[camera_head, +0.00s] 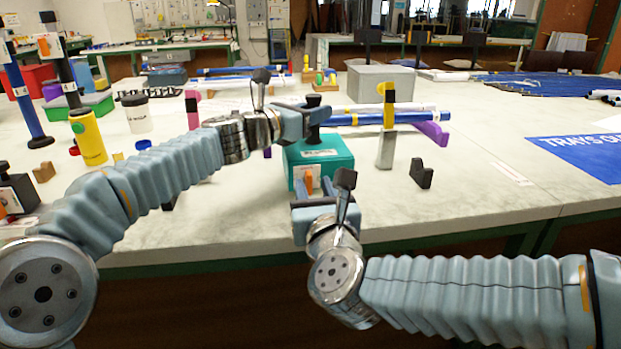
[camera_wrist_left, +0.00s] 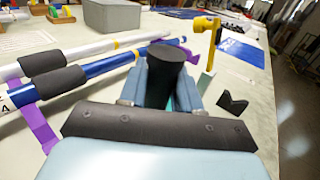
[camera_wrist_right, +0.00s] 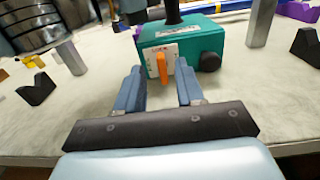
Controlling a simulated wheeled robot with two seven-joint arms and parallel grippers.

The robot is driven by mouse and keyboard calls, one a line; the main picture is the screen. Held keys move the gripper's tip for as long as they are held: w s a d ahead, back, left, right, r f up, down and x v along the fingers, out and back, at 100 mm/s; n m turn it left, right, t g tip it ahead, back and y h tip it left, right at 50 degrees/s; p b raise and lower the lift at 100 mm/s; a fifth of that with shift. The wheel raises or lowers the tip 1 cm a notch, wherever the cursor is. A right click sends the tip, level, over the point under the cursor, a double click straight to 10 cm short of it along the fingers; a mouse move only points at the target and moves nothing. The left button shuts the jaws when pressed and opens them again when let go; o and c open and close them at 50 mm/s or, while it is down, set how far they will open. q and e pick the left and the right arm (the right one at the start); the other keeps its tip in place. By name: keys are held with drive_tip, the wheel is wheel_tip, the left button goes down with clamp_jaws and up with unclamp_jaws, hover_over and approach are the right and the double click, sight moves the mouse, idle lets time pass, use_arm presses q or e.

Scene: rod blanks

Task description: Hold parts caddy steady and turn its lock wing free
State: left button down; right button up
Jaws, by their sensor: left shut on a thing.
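The parts caddy is a teal box (camera_head: 328,160) near the table's front edge, with a black handle (camera_wrist_left: 170,70) standing on top. My left gripper (camera_head: 312,116) is shut on this handle from the left. The lock wing (camera_wrist_right: 161,67) is an orange tab on a white plate (camera_wrist_right: 172,53) on the caddy's near face, and it stands roughly upright. It also shows in the head view (camera_head: 309,181). My right gripper (camera_wrist_right: 158,78) is open, in front of the caddy, with the wing ahead between its fingers and apart from them. The caddy also shows in the right wrist view (camera_wrist_right: 210,42).
Blue and white rods (camera_head: 370,118) lie on purple and yellow supports behind the caddy. A black notched block (camera_head: 421,173) stands to the right, a yellow bottle (camera_head: 88,137) to the left. A grey box (camera_head: 380,82) stands farther back. The table front right is clear.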

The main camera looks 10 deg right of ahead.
sight(310, 177)
drive_tip(key=w, duration=0.4)
clamp_jaws()
